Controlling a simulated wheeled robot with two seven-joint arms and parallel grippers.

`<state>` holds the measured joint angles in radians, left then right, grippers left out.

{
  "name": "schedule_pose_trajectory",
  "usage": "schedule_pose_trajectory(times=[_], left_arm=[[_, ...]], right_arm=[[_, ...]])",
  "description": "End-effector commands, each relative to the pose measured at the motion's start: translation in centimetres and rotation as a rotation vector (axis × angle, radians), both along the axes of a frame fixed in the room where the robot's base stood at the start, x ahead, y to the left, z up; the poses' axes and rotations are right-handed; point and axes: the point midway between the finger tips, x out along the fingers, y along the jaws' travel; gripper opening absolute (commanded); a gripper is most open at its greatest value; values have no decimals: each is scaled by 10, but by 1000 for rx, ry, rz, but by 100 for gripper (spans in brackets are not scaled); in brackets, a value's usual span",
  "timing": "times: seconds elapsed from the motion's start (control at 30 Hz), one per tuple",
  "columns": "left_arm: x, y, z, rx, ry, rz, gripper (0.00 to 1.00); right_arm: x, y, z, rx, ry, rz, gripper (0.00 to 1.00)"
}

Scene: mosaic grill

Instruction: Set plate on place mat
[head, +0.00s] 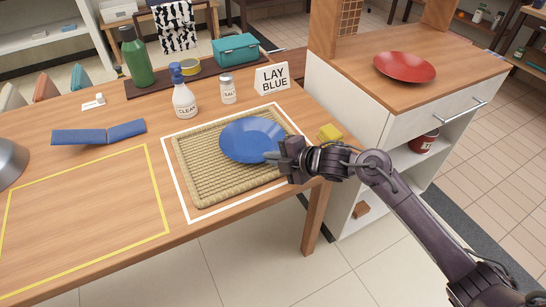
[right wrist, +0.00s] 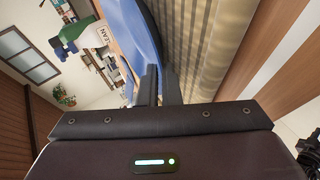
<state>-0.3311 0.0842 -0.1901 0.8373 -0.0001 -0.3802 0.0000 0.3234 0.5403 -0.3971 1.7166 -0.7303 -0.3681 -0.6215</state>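The blue plate (head: 250,138) is over the woven tan place mat (head: 197,165), toward the mat's right side. I cannot tell whether its underside touches the mat. My right gripper (head: 277,157) is at the plate's right rim. In the right wrist view the two fingers (right wrist: 160,88) are close together with the rim of the blue plate (right wrist: 130,25) running between them, and the woven mat (right wrist: 195,40) lies beside it. A red plate (head: 404,67) sits on top of the white cabinet. My left gripper is not in view.
A white outline surrounds the mat. A sign (head: 272,79) reads "LAY BLUE". The yellow-outlined area (head: 85,215) at left is clear. The white cabinet (head: 345,105) is close on the right.

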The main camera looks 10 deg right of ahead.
Motion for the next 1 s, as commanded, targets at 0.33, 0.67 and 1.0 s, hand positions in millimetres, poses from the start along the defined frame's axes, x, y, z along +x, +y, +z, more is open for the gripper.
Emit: schedule_pose_trajectory(times=[0.33, 0.67, 1.0], left_arm=[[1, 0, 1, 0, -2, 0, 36], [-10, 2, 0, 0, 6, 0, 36], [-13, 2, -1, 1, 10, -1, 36]], right_arm=[[0, 0, 0, -1, 1, 0, 13], [-27, -28, 22, -7, -1, -2, 13], [-68, -66, 53, -4, 1, -1, 13]])
